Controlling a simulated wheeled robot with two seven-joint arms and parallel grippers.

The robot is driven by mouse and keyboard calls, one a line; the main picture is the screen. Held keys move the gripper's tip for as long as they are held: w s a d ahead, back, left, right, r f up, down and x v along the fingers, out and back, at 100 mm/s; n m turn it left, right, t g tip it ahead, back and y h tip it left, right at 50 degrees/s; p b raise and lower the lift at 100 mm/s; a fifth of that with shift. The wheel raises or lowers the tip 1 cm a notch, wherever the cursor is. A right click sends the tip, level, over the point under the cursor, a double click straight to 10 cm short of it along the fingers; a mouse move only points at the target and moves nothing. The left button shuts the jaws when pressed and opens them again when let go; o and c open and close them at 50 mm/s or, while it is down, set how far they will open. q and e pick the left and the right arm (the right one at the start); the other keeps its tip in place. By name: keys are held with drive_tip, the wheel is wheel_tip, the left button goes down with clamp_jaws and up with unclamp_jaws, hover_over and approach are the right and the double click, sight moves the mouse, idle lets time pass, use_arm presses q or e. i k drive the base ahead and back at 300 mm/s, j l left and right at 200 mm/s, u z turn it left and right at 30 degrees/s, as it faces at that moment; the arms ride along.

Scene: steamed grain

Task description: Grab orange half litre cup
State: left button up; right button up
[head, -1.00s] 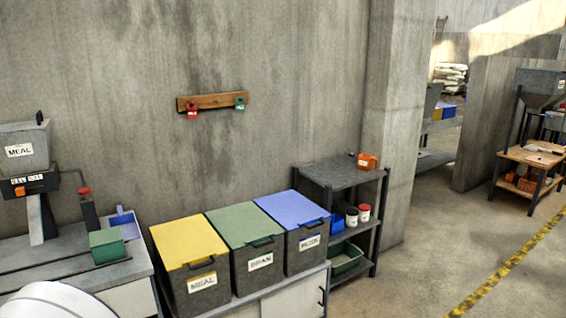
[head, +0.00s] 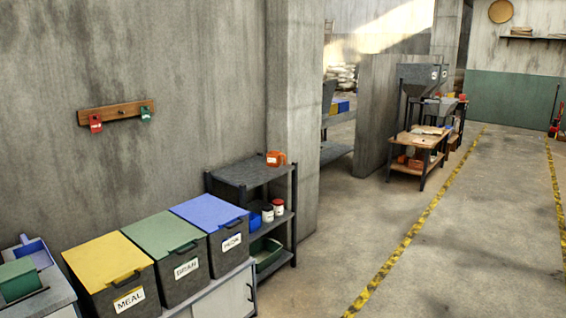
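An orange cup (head: 275,158) with a small white label stands upright on the top shelf of a dark metal rack (head: 240,174), near its back right corner. The rack stands against the wall, left of a concrete pillar. Neither of my grippers shows in the head view, and the cup stands apart on its shelf with nothing touching it.
Yellow (head: 105,260), green (head: 163,235) and blue (head: 208,211) lidded bins stand on a low cabinet left of the rack. Open floor (head: 340,245) lies to the right, crossed by yellow-black lines (head: 410,235). A work table (head: 418,142) stands farther back.

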sight(274, 158)
drive_tip(key=z, duration=0.3)
drive_tip(key=i, duration=3.1)
drive_tip(key=i+l+u, duration=0.1)
drive_tip(key=i, duration=0.5)
drive_tip(key=i+l, duration=0.15)
drive_tip(key=i, duration=0.45)
drive_tip(key=i+l, duration=0.15)
drive_tip(key=i, duration=0.45)
drive_tip(key=i+l+u, duration=0.1)
drive_tip(key=i, duration=0.55)
